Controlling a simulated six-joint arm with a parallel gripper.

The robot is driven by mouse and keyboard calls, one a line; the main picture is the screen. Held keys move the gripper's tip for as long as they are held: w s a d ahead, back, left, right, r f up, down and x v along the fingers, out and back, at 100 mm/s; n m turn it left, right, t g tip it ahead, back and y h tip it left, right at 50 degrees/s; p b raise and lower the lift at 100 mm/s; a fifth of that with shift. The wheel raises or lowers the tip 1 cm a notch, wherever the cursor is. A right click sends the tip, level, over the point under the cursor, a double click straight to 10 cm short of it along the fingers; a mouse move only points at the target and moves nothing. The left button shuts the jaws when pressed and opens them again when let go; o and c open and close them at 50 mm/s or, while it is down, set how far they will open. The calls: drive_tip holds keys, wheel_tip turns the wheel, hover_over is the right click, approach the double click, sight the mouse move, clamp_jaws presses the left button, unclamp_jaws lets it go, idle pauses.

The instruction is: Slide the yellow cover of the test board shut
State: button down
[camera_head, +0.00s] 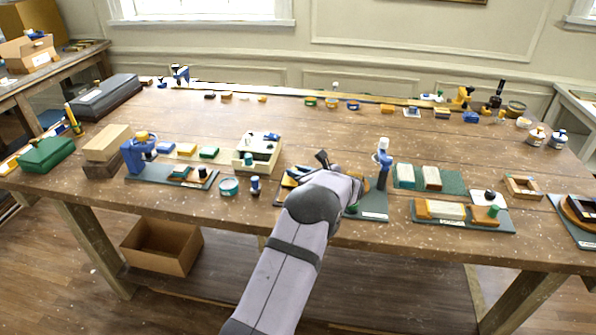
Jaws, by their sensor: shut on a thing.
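The test board (374,212) is a dark plate near the front edge of the table, right of the middle. A small part of what looks like the yellow cover (297,171) shows at the board's left end, beside my wrist. My gripper (302,181) is low over this left part, shut on what appears to be the yellow cover. My own arm hides the fingertips, the exact grip and most of the board's middle. How far the cover stands open cannot be seen.
A cream box (258,152) with a blue and a green part, a teal round tin (229,187) and a small blue-topped piece (255,185) stand left of the board. Green and white blocks (431,177) and another dark board (462,220) lie to the right. The table's middle behind is mostly clear.

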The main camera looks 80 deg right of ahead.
drive_tip(key=a+b, duration=0.2)
drive_tip(key=a, duration=0.5)
drive_tip(key=shift+a, duration=0.15)
drive_tip(key=shift+f, duration=0.1)
drive_tip(key=shift+a, duration=0.1)
drive_tip(key=c, duration=1.9)
unclamp_jaws()
drive_tip(key=shift+o, duration=1.4)
drive_tip(key=shift+a, duration=0.15)
drive_tip(key=shift+r, duration=0.2)
wheel_tip(320, 180, up, 10)
drive_tip(key=b, duration=0.2)
